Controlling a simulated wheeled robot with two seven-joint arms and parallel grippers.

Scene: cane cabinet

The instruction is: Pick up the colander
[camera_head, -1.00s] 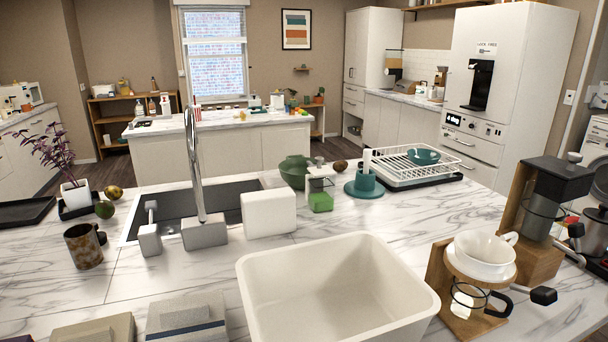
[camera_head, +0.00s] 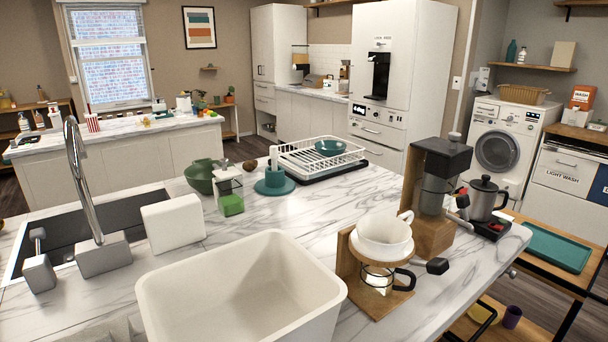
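No thing shows clear colander holes. A round dark green bowl-like vessel (camera_head: 200,177) stands on the marble counter behind the sink; I cannot tell if it is the colander. A teal bowl (camera_head: 330,147) lies in the white wire dish rack (camera_head: 300,158); I cannot tell holes there either. Neither of my grippers is in view.
A large white basin (camera_head: 240,290) fills the near counter. The sink (camera_head: 55,250) with its tall faucet (camera_head: 85,190) is left. A coffee dripper stand (camera_head: 375,265), grinder (camera_head: 435,195) and kettle (camera_head: 483,198) stand right. A washing machine (camera_head: 495,145) is beyond. Counter behind the dripper is mostly clear.

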